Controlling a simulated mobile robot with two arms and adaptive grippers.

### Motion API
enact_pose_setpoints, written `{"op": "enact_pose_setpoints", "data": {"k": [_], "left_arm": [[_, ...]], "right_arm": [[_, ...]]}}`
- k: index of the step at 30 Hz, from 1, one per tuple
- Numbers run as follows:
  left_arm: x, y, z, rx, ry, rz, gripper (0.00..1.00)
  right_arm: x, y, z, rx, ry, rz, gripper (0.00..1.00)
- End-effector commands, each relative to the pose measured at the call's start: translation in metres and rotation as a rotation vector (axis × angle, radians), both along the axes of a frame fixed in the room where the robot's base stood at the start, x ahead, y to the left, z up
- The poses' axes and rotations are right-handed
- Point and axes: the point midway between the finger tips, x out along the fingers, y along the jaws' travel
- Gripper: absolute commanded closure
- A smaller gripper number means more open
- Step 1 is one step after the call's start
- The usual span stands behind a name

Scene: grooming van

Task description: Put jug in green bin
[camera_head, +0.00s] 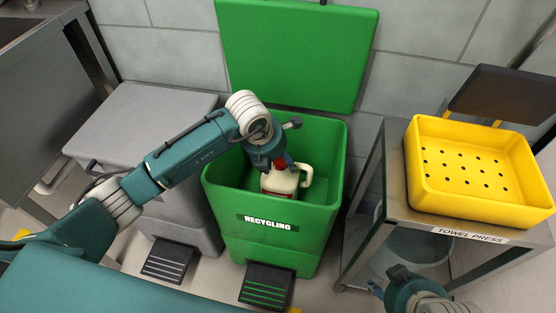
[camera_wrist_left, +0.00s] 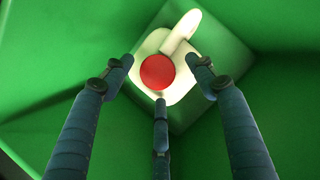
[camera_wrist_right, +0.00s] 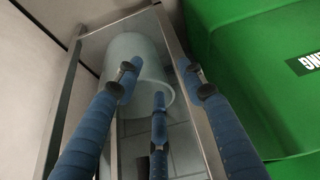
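The cream jug (camera_head: 281,182) with a red cap is inside the open green recycling bin (camera_head: 275,248). In the left wrist view the jug (camera_wrist_left: 183,32) shows from above, its red cap between the fingers and its handle toward the top. I cannot tell whether its base rests on the bin floor. My left gripper (camera_head: 276,163) is inside the bin opening just above the jug. Its fingers (camera_wrist_left: 161,75) are spread around the cap with no clear grip on it. My right gripper (camera_head: 385,289) is open and empty, low beside the metal stand; its fingers show in the right wrist view (camera_wrist_right: 161,78).
The bin's green lid (camera_head: 297,50) stands raised against the wall. A closed grey bin (camera_head: 150,120) is at left. At right, a metal stand (camera_head: 392,190) holds a yellow perforated tray (camera_head: 478,198), with a pale bucket (camera_wrist_right: 128,45) below. Pedals (camera_head: 267,285) stick out in front of the bins.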

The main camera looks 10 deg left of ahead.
Motion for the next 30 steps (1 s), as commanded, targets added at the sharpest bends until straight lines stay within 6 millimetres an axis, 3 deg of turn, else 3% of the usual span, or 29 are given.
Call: {"op": "enact_pose_setpoints", "data": {"k": [9,14,26,30], "left_arm": [[0.000,0.000,0.003,0.000,0.000,0.000,0.43],[0.000,0.000,0.011,0.000,0.000,-0.001,0.43],[-0.029,0.014,0.096,0.000,-0.003,-0.001,0.43],[-0.036,0.016,0.113,0.000,-0.002,-0.001,0.43]], "right_arm": [[-0.004,0.000,0.000,0.000,0.016,-0.001,0.60],[-0.037,-0.007,-0.008,-0.021,0.135,-0.011,0.60],[-0.039,-0.009,0.011,-0.026,0.144,-0.012,0.60],[-0.035,-0.009,-0.002,-0.027,0.151,-0.011,0.60]]}}
